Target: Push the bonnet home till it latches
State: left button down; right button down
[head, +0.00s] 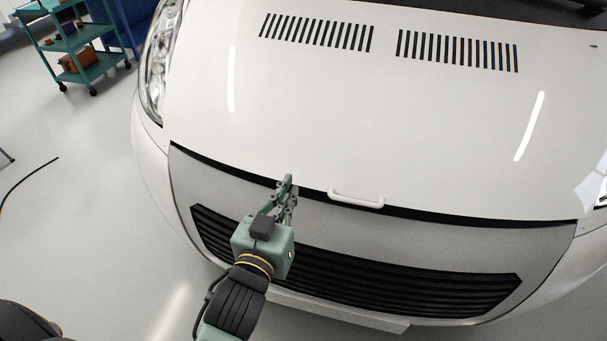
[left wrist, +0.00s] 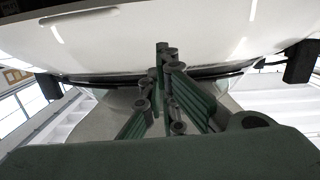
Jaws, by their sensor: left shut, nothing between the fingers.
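The white bonnet (head: 350,110) lies low over the front of the motorhome, with two slatted vents near its top. A dark gap (head: 450,214) shows between its front edge and the front panel (head: 420,245). A white handle (head: 357,198) sits at the middle of that edge. My left gripper (head: 287,184) is shut and empty, at the bonnet's front edge just left of the handle. Whether it touches the bonnet I cannot tell. In the left wrist view the shut fingers (left wrist: 165,65) point up at the bonnet's edge (left wrist: 110,75). My right gripper is not in view.
A black grille (head: 400,280) runs across the front panel below the gap. A headlight (head: 158,65) is at the left. A green trolley (head: 75,45) with boxes stands at the upper left. A dark cable (head: 28,178) is at the far left. The grey floor between is clear.

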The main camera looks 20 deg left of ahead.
pick_arm(q)
jog(key=w+f+b, duration=0.4)
jog(key=w, duration=0.6)
jog(key=shift+d+b, duration=0.15)
jog(key=shift+b, duration=0.25)
